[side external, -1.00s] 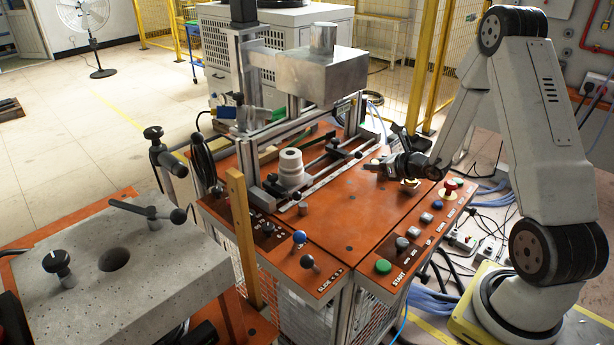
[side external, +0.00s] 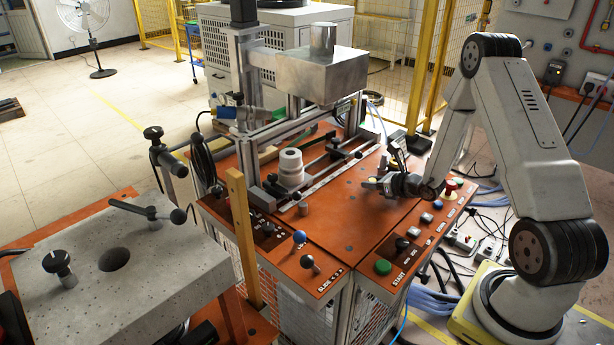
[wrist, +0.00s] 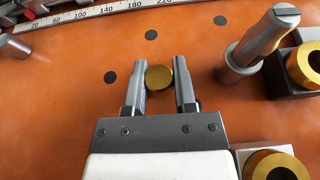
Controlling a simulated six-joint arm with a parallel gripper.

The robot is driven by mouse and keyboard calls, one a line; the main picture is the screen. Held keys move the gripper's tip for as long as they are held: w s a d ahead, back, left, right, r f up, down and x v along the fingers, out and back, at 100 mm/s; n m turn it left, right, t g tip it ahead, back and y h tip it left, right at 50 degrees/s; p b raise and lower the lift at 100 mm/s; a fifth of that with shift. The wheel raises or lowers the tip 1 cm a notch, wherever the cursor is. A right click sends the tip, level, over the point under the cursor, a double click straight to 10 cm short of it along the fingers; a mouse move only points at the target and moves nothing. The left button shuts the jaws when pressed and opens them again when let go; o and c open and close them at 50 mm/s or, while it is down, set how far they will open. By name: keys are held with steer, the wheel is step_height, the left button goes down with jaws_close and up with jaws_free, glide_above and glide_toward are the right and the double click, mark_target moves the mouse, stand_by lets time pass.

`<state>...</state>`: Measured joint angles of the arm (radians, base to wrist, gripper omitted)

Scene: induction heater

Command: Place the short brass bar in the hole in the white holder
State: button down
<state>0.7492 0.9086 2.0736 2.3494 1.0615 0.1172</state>
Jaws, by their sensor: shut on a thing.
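The short brass bar (wrist: 159,77) shows end-on as a round gold disc in the wrist view. My gripper (wrist: 160,82) is shut on it, one grey finger on each side. In the side view my gripper (side external: 376,184) is low over the right part of the orange table, and the bar is too small there to make out clearly. The white holder (side external: 291,168) is an upright stepped cylinder in the frame of the machine, left of my gripper and apart from it. A dark opening shows in its top.
Blocks with brass rings (wrist: 304,66) and a stepped metal pin (wrist: 258,45) stand right of my gripper. A ruler strip (wrist: 125,7) runs beyond it. A metal housing (side external: 317,72) hangs above the holder. Buttons and knobs line the front edge. The orange surface (side external: 340,215) between is mostly clear.

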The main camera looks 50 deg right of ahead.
steer(key=shift+f, duration=0.3)
steer(key=shift+c, duration=2.1)
jaws_free()
steer(key=shift+r, duration=0.1)
steer(key=shift+s+r, duration=0.1)
steer(key=shift+s, duration=0.05)
steer(key=v, duration=1.1)
steer(key=shift+s+r, duration=0.1)
steer(key=shift+s, duration=0.25)
